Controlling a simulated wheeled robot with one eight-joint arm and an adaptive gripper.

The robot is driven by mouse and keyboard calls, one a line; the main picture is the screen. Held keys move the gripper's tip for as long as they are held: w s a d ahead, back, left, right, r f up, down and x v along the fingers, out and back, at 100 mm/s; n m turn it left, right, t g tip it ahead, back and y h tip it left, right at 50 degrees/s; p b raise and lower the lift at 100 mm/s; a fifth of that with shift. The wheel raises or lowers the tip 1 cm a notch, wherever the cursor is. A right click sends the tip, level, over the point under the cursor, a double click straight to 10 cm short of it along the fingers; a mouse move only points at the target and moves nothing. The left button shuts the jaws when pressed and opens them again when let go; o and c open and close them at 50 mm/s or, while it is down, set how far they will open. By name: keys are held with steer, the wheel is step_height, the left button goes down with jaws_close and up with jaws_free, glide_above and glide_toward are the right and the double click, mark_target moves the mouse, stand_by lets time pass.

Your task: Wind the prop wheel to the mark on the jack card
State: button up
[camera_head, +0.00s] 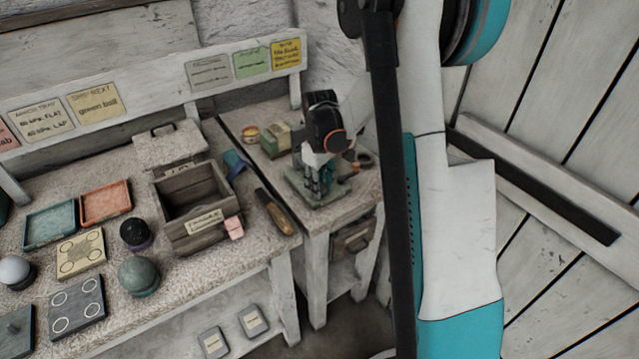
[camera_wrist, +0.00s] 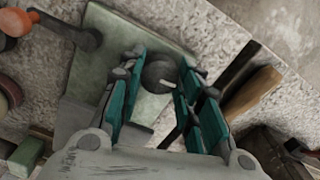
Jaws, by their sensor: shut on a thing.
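My gripper (camera_head: 318,178) points down over a pale green base plate (camera_head: 296,184) on the small right-hand bench. In the wrist view, the teal fingers of my gripper (camera_wrist: 160,68) stand on either side of a dark round wheel (camera_wrist: 158,74) and are shut on it. The wheel has a pale pointer mark on its right. It sits on the green plate (camera_wrist: 108,42). In the head view my gripper hides the wheel. A yellow card (camera_head: 286,53) on the back rail, likely the jack card, has writing too small to read.
A wood-handled tool (camera_head: 274,212) lies on the left bench near its edge. An open wooden box (camera_head: 194,197) stands left. In the wrist view a crank arm with an orange knob (camera_wrist: 15,21) is at upper left. A green block (camera_head: 275,141) stands behind the plate.

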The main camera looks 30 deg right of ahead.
steer(key=m, duration=0.4)
steer(key=shift+m, duration=2.3)
steer(key=o, duration=0.8)
step_height(320, 180, up, 12)
